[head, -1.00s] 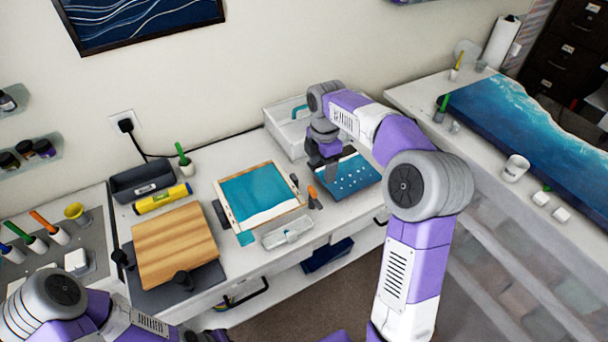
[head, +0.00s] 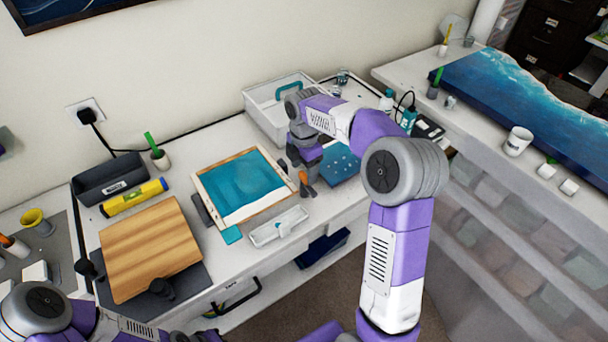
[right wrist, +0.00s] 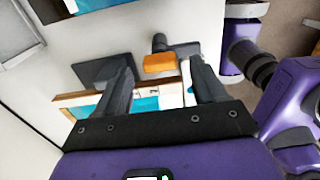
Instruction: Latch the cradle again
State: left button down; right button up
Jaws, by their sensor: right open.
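The cradle holds a teal and white panel (head: 241,187) in a light wooden frame on the bench. Its orange latch handle (head: 307,188) is at the panel's right side; I cannot tell its latch position. My right gripper (head: 303,170) is at this handle, pointing down. In the right wrist view, the open fingers of my right gripper (right wrist: 160,70) are on either side of the orange handle (right wrist: 160,62), with gaps showing. A dark knob (right wrist: 160,43) sits just beyond it. My left arm shows at the lower left, its gripper outside the picture.
A blue dotted panel (head: 342,166) lies just right of my right gripper. A white tray (head: 280,224) lies in front of the cradle, and a white bin (head: 262,118) stands behind. A wooden board (head: 150,250) on a dark base is to the left.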

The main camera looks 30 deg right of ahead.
jog(key=shift+f, duration=1.1)
jog(key=c, duration=1.1)
jog(key=shift+o, duration=0.2)
